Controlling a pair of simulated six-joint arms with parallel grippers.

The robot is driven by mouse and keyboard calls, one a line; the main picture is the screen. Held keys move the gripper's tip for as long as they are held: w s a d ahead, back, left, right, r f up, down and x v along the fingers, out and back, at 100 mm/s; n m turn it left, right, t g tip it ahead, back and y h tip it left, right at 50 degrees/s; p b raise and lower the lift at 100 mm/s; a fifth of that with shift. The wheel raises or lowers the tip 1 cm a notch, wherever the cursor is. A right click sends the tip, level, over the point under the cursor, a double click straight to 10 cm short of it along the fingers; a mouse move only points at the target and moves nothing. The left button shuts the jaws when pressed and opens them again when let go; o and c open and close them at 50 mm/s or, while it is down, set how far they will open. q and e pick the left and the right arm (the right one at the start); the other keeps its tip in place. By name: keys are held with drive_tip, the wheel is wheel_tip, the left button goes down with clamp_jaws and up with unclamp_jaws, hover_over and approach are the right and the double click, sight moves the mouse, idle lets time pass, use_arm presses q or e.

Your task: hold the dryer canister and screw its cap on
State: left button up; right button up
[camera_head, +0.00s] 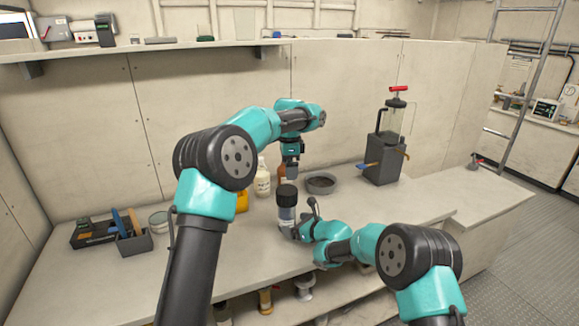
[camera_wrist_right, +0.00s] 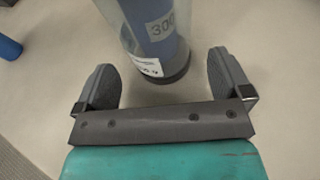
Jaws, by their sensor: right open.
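The dryer canister (camera_head: 286,214) stands upright on the bench, a clear cylinder with dark blue contents and a white label. In the right wrist view the canister (camera_wrist_right: 152,45) shows a "300" label and a dark base. A black cap (camera_head: 287,194) is at its top; I cannot tell whether it is screwed down. My right gripper (camera_head: 302,220) is open, its fingers (camera_wrist_right: 164,85) apart on either side of the canister's lower part, with gaps visible. My left gripper (camera_head: 291,172) points down just above or behind the cap; its fingertips are too small and dark to read.
Behind stand a white bottle (camera_head: 262,180), a grey round dish (camera_head: 320,183) and a pump device (camera_head: 385,150) with a red handle. A dark tool tray (camera_head: 92,235) and a grey box (camera_head: 134,244) are at left. The bench's front left is clear.

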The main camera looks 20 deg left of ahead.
drive_tip(key=v, duration=0.9)
drive_tip(key=shift+s+d+r, duration=0.15)
drive_tip(key=shift+d, duration=0.2)
